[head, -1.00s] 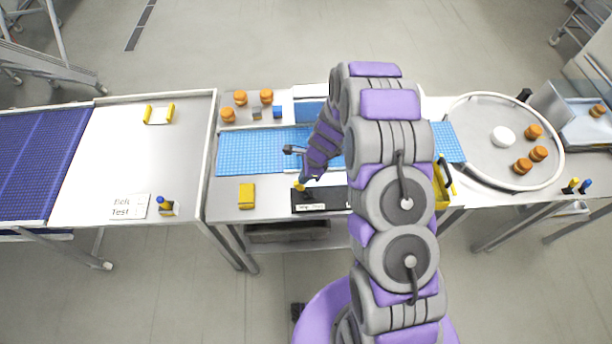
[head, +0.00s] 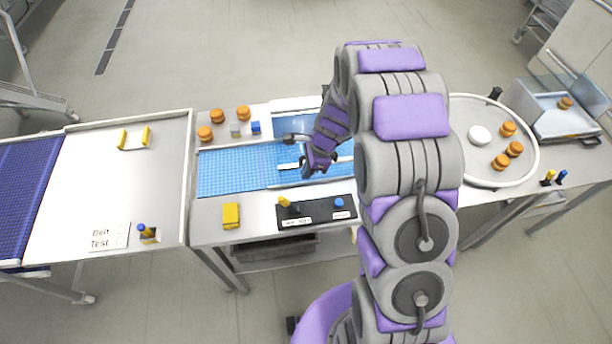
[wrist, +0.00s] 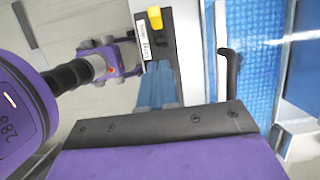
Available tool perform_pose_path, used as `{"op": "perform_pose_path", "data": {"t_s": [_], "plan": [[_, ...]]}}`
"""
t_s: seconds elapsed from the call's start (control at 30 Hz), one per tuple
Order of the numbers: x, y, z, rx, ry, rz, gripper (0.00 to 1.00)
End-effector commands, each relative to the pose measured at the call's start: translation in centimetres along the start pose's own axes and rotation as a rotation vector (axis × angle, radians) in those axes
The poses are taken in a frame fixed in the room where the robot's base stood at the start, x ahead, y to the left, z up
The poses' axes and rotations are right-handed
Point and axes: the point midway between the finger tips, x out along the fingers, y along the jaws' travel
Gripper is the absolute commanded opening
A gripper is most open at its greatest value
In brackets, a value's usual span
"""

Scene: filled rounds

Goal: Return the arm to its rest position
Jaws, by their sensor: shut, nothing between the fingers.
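My gripper (head: 301,153) is shut and empty above the blue gridded belt (head: 235,170) in the head view. My purple and grey arm is bent at the top, its forearm reaching down to the left. The black control panel (head: 312,221), with a yellow switch (head: 290,206) and a blue button (head: 339,203), lies in front of the belt, apart from my gripper.
A yellow block (head: 231,215) is at the table's front. A white table (head: 80,180) with a yellow-ended holder (head: 134,139) is at left.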

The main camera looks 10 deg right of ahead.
Motion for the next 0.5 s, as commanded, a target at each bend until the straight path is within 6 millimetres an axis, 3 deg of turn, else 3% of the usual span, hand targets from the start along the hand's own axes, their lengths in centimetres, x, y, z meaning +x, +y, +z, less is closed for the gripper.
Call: {"op": "perform_pose_path", "data": {"t_s": [0.5], "plan": [[-0.36,0.0,-0.26,0.002,-0.002,0.0,0.0]]}}
